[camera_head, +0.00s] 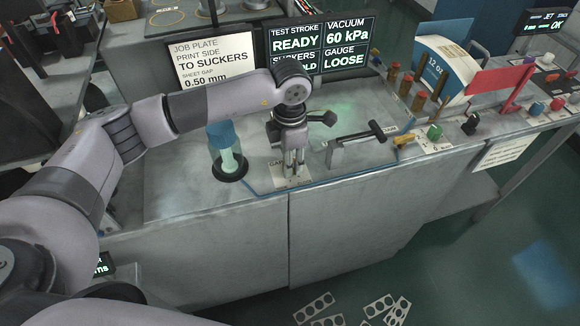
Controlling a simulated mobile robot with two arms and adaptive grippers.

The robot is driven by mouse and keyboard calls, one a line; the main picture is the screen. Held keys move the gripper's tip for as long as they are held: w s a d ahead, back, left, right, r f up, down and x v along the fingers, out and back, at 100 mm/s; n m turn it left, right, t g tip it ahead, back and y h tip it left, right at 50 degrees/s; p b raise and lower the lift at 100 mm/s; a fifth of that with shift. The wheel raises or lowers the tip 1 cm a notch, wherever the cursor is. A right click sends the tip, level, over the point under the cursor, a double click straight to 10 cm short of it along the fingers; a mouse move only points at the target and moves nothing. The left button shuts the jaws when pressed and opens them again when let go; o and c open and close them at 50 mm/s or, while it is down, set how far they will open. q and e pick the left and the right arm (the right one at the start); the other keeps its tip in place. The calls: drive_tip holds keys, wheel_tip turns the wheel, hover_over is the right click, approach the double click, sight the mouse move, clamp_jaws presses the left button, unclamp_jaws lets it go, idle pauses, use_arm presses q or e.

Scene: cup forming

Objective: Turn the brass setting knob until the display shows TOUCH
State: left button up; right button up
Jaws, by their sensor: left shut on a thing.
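My left gripper (293,168) points straight down at the front of the grey bench, over a pale label that begins "GA". Its fingers are shut on what I take to be the brass setting knob, which is too small and too covered by the fingers to make out. The dark display (346,42) stands behind my arm. Its GAUGE field reads LOOSE, VACUUM reads 60 kPa and TEST STROKE reads READY. The SUCKERS field is partly hidden by my wrist. My right gripper is out of view.
A white job plate sign (214,62) stands behind my arm. Punched sheets lie on the floor.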

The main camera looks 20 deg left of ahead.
use_arm(q)
drive_tip(key=shift+m+b, duration=0.55)
drive_tip(key=shift+m, duration=0.05)
drive_tip(key=o, duration=1.2)
drive_tip(key=shift+c, duration=0.2)
drive_tip(key=shift+r, duration=0.1)
wheel_tip(320, 180, up, 12)
